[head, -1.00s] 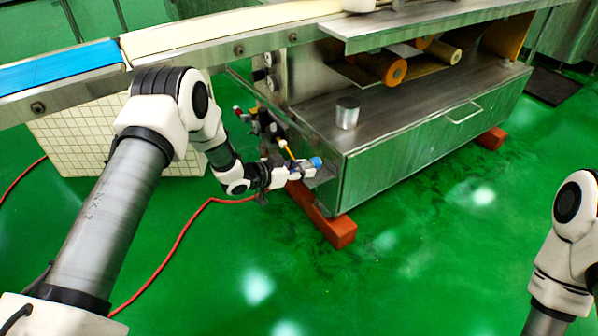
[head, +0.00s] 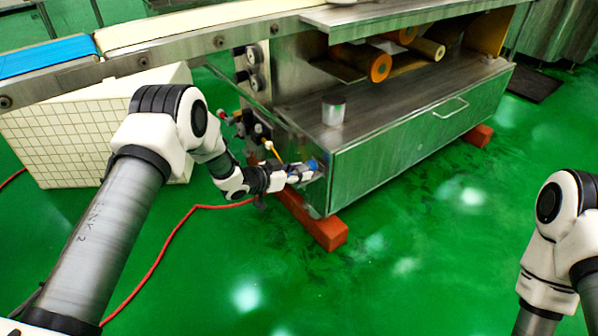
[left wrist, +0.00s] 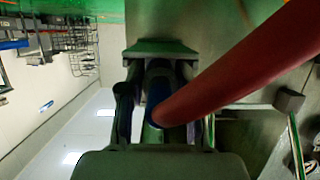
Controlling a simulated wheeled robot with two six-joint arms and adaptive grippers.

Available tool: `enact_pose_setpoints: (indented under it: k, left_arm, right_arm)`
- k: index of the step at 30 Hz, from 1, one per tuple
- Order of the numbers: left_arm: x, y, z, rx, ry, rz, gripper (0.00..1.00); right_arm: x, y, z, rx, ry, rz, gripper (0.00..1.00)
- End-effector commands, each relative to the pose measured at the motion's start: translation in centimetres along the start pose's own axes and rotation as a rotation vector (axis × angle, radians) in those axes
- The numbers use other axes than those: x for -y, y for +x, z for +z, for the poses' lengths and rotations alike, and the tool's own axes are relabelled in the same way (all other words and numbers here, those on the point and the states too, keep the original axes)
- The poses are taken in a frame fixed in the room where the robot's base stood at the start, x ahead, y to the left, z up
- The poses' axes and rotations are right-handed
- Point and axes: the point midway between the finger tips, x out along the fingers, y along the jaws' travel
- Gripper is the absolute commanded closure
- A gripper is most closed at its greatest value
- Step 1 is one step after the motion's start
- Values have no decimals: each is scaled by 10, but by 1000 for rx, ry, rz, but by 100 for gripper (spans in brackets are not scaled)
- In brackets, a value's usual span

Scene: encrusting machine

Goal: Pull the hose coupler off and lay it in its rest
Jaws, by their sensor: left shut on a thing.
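My left gripper (head: 303,175) is low beside the left end of the machine's steel base cabinet (head: 385,155). It is shut on the hose coupler, whose blue part (head: 314,165) shows at the fingertips. In the left wrist view my left gripper (left wrist: 165,125) has a finger on each side of the blue coupler (left wrist: 158,75). A thick red hose (left wrist: 235,70) runs from between the fingers to the upper right. I cannot make out the coupler's rest or whether the coupler touches the machine. My right gripper is out of view; only its arm shows.
Black fittings with a yellow piece (head: 270,147) sit just left of the cabinet, close to my left forearm. Orange blocks (head: 325,231) support the cabinet. A red hose (head: 180,225) lies on the green floor. A metal cylinder (head: 334,110) stands on the cabinet. The front floor is clear.

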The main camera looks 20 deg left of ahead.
Motion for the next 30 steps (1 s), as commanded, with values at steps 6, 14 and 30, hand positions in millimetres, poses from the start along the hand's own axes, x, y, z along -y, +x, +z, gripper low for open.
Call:
enact_pose_setpoints:
  k: [6,14,30]
  left_arm:
    - [-2,0,7,13,-4,2,38]
    - [-2,0,8,15,-7,0,38]
    - [-2,-94,1,3,-4,0,38]
  right_arm:
    - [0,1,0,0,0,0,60]
    - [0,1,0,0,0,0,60]
    - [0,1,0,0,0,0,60]
